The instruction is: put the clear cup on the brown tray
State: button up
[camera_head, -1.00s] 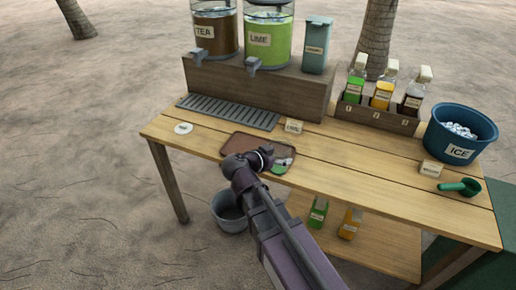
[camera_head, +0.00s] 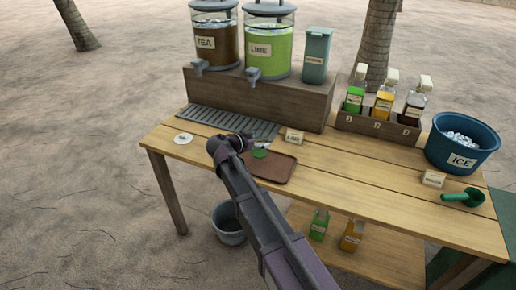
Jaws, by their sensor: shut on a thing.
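The brown tray (camera_head: 278,170) lies on the wooden table, with its left part hidden behind my arm. My gripper (camera_head: 252,146) is over the tray's back left part, seen from behind, with its fingers mostly hidden. It is shut on the clear cup (camera_head: 260,151), which shows as a small cup with green in it just right of the gripper. The cup looks upright. I cannot tell whether its base touches the tray or is a little above it.
A drip grate (camera_head: 228,122) and the tea (camera_head: 216,45) and lime (camera_head: 268,45) dispensers stand behind. A small card (camera_head: 294,136) is behind the tray. A bottle crate (camera_head: 378,122), ice bucket (camera_head: 462,143) and green scoop (camera_head: 464,197) are right. The tray's right part is bare.

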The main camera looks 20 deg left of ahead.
jog(key=shift+w+a, duration=0.25)
jog(key=shift+f, duration=0.1)
jog(key=shift+f+b, duration=1.7)
jog(key=shift+b, duration=0.1)
jog(key=shift+f, duration=0.15)
jog(key=o, duration=0.9)
